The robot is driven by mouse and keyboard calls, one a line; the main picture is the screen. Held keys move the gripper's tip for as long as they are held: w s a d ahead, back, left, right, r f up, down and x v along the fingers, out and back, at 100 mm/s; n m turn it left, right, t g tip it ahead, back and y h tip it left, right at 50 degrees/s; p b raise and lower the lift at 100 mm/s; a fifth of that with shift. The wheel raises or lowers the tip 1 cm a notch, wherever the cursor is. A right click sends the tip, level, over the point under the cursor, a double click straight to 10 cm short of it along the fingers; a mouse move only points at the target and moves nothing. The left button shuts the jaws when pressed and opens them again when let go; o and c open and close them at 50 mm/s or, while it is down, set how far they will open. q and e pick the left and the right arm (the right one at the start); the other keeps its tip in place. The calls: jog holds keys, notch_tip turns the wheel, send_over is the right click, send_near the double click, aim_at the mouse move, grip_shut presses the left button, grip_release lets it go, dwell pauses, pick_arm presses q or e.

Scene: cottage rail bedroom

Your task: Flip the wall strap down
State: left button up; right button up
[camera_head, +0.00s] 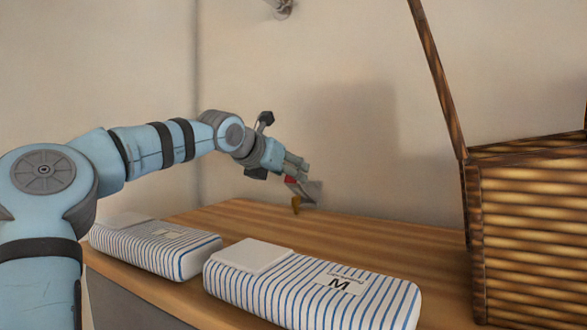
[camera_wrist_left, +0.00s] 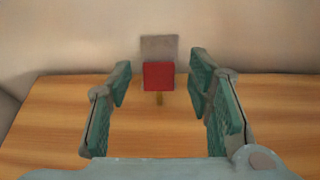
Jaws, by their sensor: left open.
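A grey plate (camera_head: 314,192) sits at the wall above the wooden top; it also shows in the left wrist view (camera_wrist_left: 159,43). In front of it is a red block (camera_wrist_left: 158,76), partly hidden by my gripper in the head view. A small yellow-brown piece (camera_head: 295,206) hangs below the red block. Which of these parts is the strap I cannot tell for sure. My left gripper (camera_head: 297,172) is open, its green-padded fingers on either side of the red block in the wrist view, with visible gaps on both sides. My right gripper is not in view.
Two striped, cushion-like items (camera_head: 160,247) and (camera_head: 312,290) lie on the wooden top (camera_head: 400,240), in front of the wall. A slatted brown box (camera_head: 530,240) with a raised bar stands at right. A metal fitting (camera_head: 281,8) is on the wall above.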

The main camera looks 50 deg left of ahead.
aim_at(302, 188)
pick_arm(q)
jog(key=shift+p+x, duration=0.4)
jog(key=shift+x, duration=1)
jog(key=shift+c, duration=0.2)
grip_shut()
